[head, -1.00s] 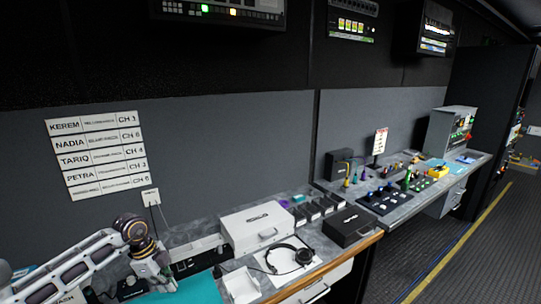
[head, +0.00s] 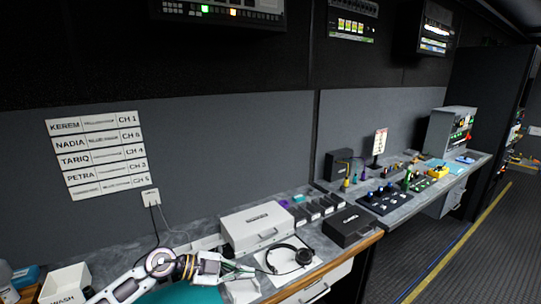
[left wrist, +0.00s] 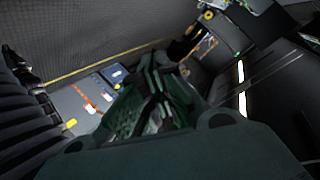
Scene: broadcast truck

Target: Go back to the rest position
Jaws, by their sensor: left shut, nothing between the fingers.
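My left arm comes in from the bottom left of the head view. My left gripper (head: 240,270) is shut and empty, above the front part of the near counter, just left of the headset (head: 288,260). In the left wrist view my left gripper (left wrist: 160,112) fills the middle, its fingers dark and together. My right gripper is not in view.
The near counter holds a white case (head: 257,227), a black case (head: 349,226) and a white bin (head: 66,282). A teal mat (head: 185,294) lies partly behind my arm. A second counter with a control panel (head: 383,199) stands further right. The floor aisle (head: 480,260) is clear.

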